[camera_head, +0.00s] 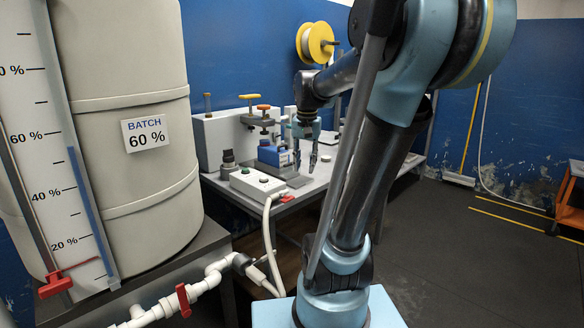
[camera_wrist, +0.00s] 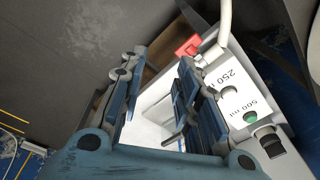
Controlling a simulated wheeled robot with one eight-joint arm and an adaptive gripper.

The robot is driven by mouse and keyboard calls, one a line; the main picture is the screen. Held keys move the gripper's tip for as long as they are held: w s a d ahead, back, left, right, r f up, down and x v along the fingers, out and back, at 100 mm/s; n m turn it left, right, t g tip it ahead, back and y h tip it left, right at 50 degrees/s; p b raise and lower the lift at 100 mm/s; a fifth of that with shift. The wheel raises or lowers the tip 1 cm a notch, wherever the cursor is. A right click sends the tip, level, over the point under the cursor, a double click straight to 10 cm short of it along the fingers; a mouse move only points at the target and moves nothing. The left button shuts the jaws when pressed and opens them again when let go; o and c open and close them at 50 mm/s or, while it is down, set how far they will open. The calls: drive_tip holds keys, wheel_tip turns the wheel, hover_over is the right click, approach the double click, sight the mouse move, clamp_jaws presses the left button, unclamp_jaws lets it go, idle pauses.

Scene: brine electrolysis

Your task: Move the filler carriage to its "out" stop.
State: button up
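The filler apparatus (camera_head: 258,120) stands on the far grey table, with a clamp-like upper part and a red-orange knob on top. A blue block (camera_head: 270,155) sits below it; I cannot tell which part is the carriage, and no "out" mark is legible. My gripper (camera_head: 305,160) points down just right of the blue block, and appears apart from it. In the wrist view my gripper (camera_wrist: 160,62) has its two fingers spread, with nothing seen held between them. A pale plate or table surface (camera_wrist: 150,132) shows between and beyond the fingers.
A white control box (camera_head: 257,183) sits at the table's front edge; the wrist view shows its "250" and "500 ml" labels (camera_wrist: 232,85). A red part (camera_wrist: 187,47) is near it. A tank (camera_head: 125,80) stands left, a yellow spool (camera_head: 318,42) behind.

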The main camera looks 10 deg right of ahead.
drive_tip(key=w+r+m, duration=0.3)
drive_tip(key=w+r, duration=0.2)
drive_tip(key=w, duration=0.9)
drive_tip(key=m+g, duration=0.1)
drive_tip(key=m, duration=0.2)
hover_over(292, 164)
drive_tip(key=w, duration=0.1)
drive_tip(key=f, duration=1.6)
drive_tip(key=shift+d, duration=0.2)
clamp_jaws()
